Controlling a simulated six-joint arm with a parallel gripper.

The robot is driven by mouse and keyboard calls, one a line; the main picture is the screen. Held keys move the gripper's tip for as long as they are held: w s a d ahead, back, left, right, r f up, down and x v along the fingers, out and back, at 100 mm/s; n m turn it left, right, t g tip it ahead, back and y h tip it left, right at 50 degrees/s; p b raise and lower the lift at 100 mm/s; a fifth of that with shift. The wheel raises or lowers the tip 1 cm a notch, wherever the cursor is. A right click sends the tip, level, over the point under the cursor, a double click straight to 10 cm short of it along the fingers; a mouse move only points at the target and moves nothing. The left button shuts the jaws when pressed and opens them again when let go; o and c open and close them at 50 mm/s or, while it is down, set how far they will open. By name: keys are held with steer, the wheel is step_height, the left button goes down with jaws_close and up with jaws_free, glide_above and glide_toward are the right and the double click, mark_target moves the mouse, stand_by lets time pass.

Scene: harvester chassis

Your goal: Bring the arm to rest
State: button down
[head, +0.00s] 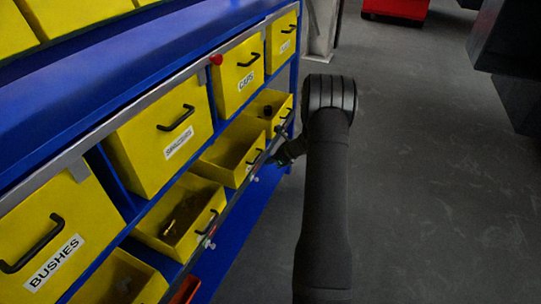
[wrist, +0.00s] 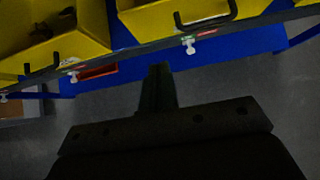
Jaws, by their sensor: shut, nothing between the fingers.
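My arm reaches forward over the floor in the head view, beside the blue rack. My gripper (head: 283,153) shows at its end, small and dark, close to the front of the lower row of yellow bins. In the wrist view my gripper (wrist: 158,70) points toward the rack's lower rail. Its fingers are together with nothing between them. It appears apart from the bins, though the dark picture makes the exact gap hard to tell.
The blue rack (head: 115,62) holds labelled yellow drawers, among them the spacers drawer (head: 140,143) and the bushes drawer (head: 75,215). Open lower bins (head: 180,240) stick out, some with small dark parts. A red object (head: 396,8) stands far back. Grey floor (head: 430,160) at right is clear.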

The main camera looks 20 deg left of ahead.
stand_by(0.4)
glide_toward(242, 167)
step_height(242, 167, down, 3)
steer(key=d, duration=0.1)
steer(key=a, duration=0.2)
steer(key=a+f, duration=0.1)
steer(key=a, duration=0.1)
steer(key=shift+a+f, duration=0.25)
steer(key=shift+a, duration=0.45)
